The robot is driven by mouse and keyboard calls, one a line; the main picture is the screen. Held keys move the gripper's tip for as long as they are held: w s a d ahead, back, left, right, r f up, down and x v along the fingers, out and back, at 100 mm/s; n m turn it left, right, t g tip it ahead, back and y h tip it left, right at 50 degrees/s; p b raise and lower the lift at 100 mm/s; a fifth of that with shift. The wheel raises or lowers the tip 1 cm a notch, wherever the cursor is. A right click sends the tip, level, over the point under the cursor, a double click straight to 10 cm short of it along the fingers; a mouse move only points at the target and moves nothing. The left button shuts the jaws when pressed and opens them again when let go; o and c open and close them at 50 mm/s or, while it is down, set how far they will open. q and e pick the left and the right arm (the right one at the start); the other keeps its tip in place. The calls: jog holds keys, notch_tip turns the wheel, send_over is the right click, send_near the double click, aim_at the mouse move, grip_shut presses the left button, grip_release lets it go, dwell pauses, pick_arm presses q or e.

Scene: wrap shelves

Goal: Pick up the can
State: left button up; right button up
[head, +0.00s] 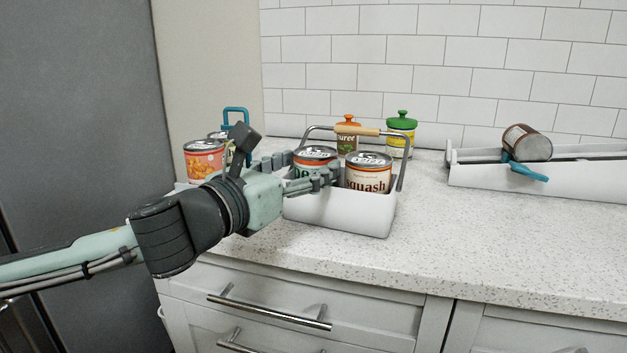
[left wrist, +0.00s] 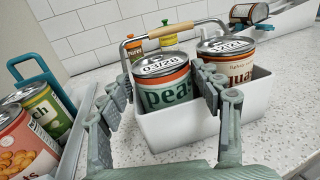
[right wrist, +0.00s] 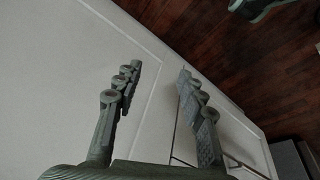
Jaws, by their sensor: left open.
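A peas can (left wrist: 163,98) with a green label and orange-red band stands in a white handled caddy (left wrist: 170,129). In the head view the peas can (head: 314,158) is partly hidden by my left gripper (head: 315,178). A squash can (head: 368,174) with a white label stands beside it in the same caddy. My left gripper (left wrist: 165,88) is open, with its fingers on either side of the peas can. The right finger covers part of the squash can. I cannot tell whether the fingers touch the peas can. My right gripper (right wrist: 158,75) is open and empty, facing a pale cabinet front.
Orange-lidded (head: 347,136) and green-lidded (head: 400,132) jars stand behind the caddy. Another can (head: 204,160) stands in a blue-handled holder at left. A brown can (head: 527,143) lies tilted on a white rack (head: 590,180) at right. The counter between caddy and rack is clear.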

pick_arm(q)
jog(key=shift+w+d, duration=0.25)
jog(key=shift+d, duration=0.05)
jog(key=shift+a, duration=0.1)
jog(key=shift+c, duration=0.3)
jog(key=c, duration=1)
jog(key=shift+r, duration=0.1)
jog(key=shift+r, duration=0.15)
